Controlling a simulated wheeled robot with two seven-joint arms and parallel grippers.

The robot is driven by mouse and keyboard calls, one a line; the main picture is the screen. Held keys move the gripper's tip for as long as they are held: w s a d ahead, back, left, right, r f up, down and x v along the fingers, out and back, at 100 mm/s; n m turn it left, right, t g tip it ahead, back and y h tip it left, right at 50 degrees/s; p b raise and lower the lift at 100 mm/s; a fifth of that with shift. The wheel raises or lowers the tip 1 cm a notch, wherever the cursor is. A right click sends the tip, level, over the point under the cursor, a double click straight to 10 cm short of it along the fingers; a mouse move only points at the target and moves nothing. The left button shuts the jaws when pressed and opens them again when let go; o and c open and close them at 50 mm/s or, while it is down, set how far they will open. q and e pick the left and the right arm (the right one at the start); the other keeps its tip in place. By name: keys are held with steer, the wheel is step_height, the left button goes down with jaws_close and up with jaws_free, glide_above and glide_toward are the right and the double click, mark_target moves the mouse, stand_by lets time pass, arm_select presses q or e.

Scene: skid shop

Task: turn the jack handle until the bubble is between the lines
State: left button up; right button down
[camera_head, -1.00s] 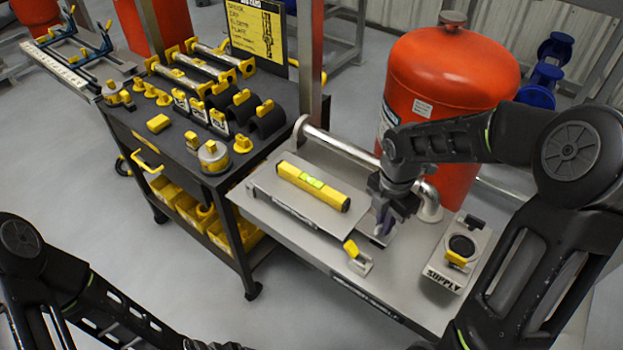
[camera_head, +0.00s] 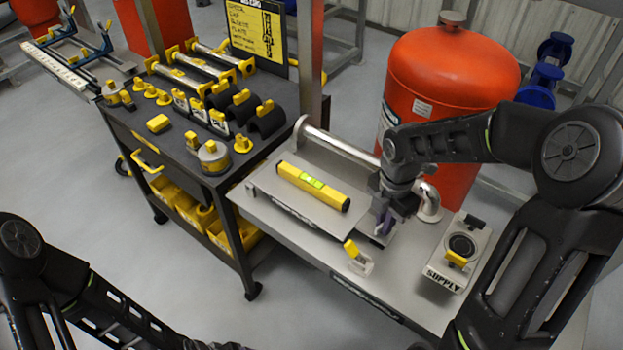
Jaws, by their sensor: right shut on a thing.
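A yellow spirit level (camera_head: 330,196) lies on a flat grey plate (camera_head: 272,197) on the steel bench. Its green vial (camera_head: 312,183) faces up, but the bubble is too small to place against the lines.
A bracket with a yellow tab (camera_head: 352,249) stands just in front of the right gripper. A box marked SUPPLY (camera_head: 461,252) sits to its right. A silver pipe (camera_head: 345,146) and red tank (camera_head: 450,80) are behind. A tool cart (camera_head: 150,115) stands left.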

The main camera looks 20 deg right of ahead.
steer(key=shift+f+m+b, duration=0.1)
steer(key=shift+m+b, duration=0.25)
steer(key=shift+m, duration=1.35)
steer(key=shift+m+b, duration=0.65)
steer(key=shift+m, duration=1.05)
